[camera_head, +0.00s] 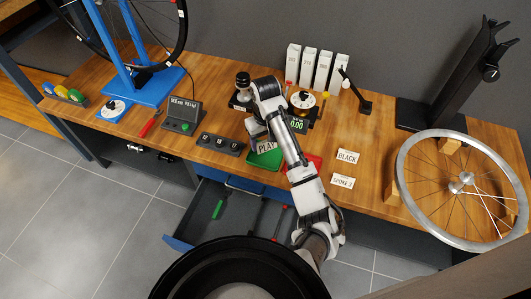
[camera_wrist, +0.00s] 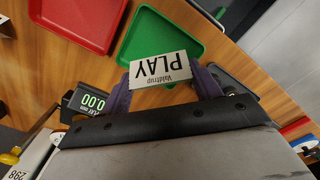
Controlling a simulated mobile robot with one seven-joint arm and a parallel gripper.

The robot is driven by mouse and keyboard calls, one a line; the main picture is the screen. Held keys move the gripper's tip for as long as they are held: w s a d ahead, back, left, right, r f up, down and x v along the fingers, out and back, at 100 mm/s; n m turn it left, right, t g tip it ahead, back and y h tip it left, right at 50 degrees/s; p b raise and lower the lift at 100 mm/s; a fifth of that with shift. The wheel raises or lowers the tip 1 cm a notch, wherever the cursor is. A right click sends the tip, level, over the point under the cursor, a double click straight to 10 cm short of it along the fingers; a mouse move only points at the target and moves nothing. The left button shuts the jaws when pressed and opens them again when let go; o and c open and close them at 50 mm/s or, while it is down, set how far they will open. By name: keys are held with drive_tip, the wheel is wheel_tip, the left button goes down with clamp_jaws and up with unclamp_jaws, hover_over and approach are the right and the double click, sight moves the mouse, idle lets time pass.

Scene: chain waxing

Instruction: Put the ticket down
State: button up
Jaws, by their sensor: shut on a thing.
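The ticket (camera_wrist: 160,70) is a small white card that reads "Valdtrup PLAY". My gripper (camera_wrist: 163,82) is shut on it, with one purple finger at each side. In the head view the ticket (camera_head: 266,146) shows in front of the green tray (camera_head: 265,163), and part of the tray is hidden behind it and my arm. In the wrist view the green tray (camera_wrist: 190,35) lies beyond the ticket and looks empty. The height of the ticket above the tray is hard to tell.
A red tray (camera_head: 315,162) lies beside the green one, partly behind my arm. Cards reading "BLACK" (camera_head: 347,156) and "SPOKE 3" (camera_head: 342,182) lie to the right. A scale display (camera_head: 297,125) reads 0.00. An open drawer (camera_head: 237,212) is below the bench.

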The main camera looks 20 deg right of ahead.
sight(266, 155)
drive_tip(key=shift+f, duration=2.45)
drive_tip(key=shift+f+b, duration=0.2)
drive_tip(key=shift+b, duration=0.1)
drive_tip(key=o, duration=0.7)
drive_tip(key=shift+c, duration=0.2)
drive_tip(key=shift+r, duration=0.1)
wheel_tip(266, 155, up, 12)
drive_tip(key=p, duration=0.4)
drive_tip(key=shift+r, duration=0.15)
